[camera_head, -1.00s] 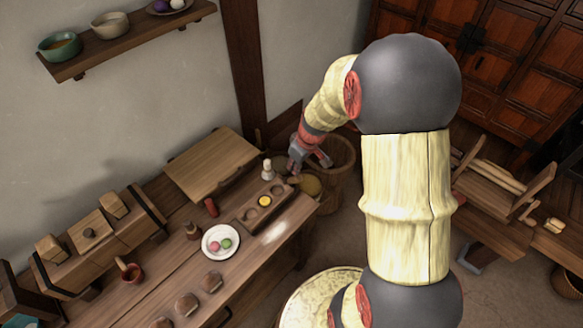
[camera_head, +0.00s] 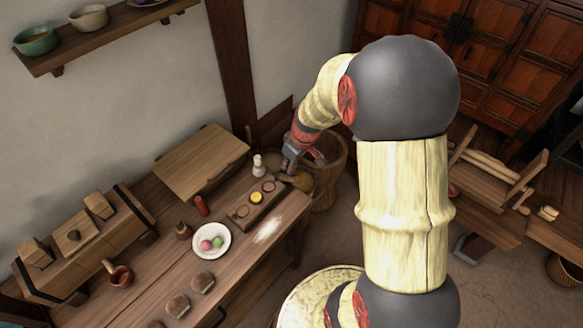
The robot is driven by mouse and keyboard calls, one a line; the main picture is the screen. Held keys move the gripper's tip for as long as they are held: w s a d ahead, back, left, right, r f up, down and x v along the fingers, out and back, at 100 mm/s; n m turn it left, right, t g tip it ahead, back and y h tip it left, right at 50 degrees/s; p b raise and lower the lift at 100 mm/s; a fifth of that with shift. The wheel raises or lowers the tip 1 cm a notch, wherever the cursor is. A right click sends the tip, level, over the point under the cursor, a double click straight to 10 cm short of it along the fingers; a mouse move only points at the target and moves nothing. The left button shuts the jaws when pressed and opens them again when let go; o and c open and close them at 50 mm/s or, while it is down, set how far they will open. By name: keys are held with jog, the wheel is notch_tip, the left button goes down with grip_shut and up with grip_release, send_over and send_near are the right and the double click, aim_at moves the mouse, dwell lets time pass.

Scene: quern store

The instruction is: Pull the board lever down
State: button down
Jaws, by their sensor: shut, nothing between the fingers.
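A narrow wooden board (camera_head: 240,213) with a row of round recesses lies near the far end of the long table. One recess holds a yellow piece (camera_head: 266,204). A small wooden piece (camera_head: 287,178) shows at the board's far right end and may be the lever; it is too small and partly covered to be sure. My gripper (camera_head: 291,166) is shut and empty, pointing down just above this end. I cannot tell whether it touches the wooden piece.
A pale whisk-like item (camera_head: 258,165), a red bottle (camera_head: 202,206) and a white plate (camera_head: 211,252) with coloured balls stand near the board. A basket (camera_head: 332,187) stands beyond the table end. A flat wooden board (camera_head: 200,160) lies at the wall.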

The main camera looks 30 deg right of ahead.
aim_at(284, 176)
jog(key=shift+w, duration=0.1)
jog(key=s+p+v, duration=0.1)
jog(key=p+v, duration=0.4)
jog(key=v, duration=0.6)
jog(key=shift+d+r, duration=0.15)
dwell(0.6)
